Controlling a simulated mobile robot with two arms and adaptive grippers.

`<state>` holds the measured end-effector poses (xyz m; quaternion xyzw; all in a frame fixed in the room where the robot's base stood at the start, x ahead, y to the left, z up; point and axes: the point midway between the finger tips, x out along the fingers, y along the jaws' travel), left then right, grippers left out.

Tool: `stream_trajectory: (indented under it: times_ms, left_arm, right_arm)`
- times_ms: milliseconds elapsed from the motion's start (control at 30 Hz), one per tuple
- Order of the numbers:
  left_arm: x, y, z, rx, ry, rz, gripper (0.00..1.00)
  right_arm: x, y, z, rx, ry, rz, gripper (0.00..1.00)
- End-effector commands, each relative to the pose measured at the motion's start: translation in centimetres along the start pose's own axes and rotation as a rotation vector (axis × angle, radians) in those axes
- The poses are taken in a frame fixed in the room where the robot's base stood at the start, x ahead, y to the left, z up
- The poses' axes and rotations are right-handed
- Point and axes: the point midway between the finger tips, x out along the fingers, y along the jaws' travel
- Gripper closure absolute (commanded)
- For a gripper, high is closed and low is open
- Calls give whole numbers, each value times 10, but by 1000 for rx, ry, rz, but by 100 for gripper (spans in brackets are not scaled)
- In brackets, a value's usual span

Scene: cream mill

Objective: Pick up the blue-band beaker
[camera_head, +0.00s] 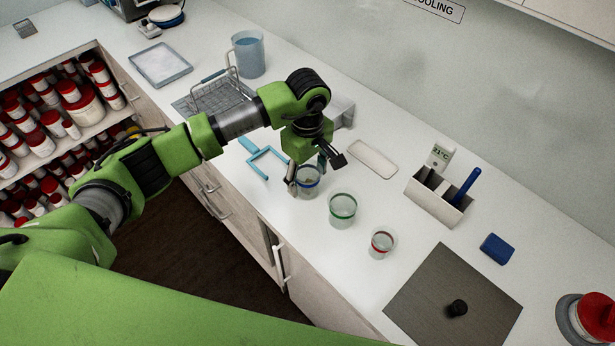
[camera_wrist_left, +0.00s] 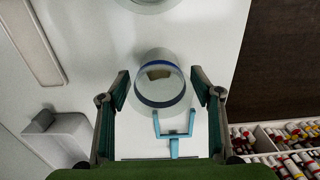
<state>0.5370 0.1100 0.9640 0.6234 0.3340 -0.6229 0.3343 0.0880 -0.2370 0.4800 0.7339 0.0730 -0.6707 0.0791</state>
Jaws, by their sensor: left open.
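The blue-band beaker (camera_head: 308,182) stands on the white counter near its front edge, at the left end of a row of beakers. It is clear glass with a blue rim band and something brownish inside. My left gripper (camera_head: 314,172) is open and low at this beaker, with a finger on each side. In the left wrist view the beaker (camera_wrist_left: 161,84) sits between the two open fingers (camera_wrist_left: 162,90), with a gap showing at each side. Part of the beaker is hidden behind the gripper in the head view. My right gripper is not in view.
A green-band beaker (camera_head: 342,210) and a red-band beaker (camera_head: 382,243) stand close to the right. A light-blue forked tool (camera_head: 264,162) lies left of the gripper. Behind are a white tray (camera_head: 373,160) and a holder (camera_head: 436,203). A dark mat (camera_head: 425,300) lies at the right.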

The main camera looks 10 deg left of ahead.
Motion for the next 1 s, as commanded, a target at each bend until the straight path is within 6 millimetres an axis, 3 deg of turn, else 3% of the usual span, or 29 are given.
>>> stream_trajectory:
  times_ms: [133, 267, 733, 1000]
  left_arm:
    - [0, 0, 0, 0, 0, 0, 41]
    - [0, 0, 0, 0, 0, 0, 72]
    - [-4, 1, 0, 0, 0, 1, 73]
    - [-28, 1, 0, 1, 3, 4, 73]
  right_arm:
    - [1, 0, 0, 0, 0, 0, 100]
    - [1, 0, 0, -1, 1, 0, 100]
    - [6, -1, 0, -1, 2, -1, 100]
    - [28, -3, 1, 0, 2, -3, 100]
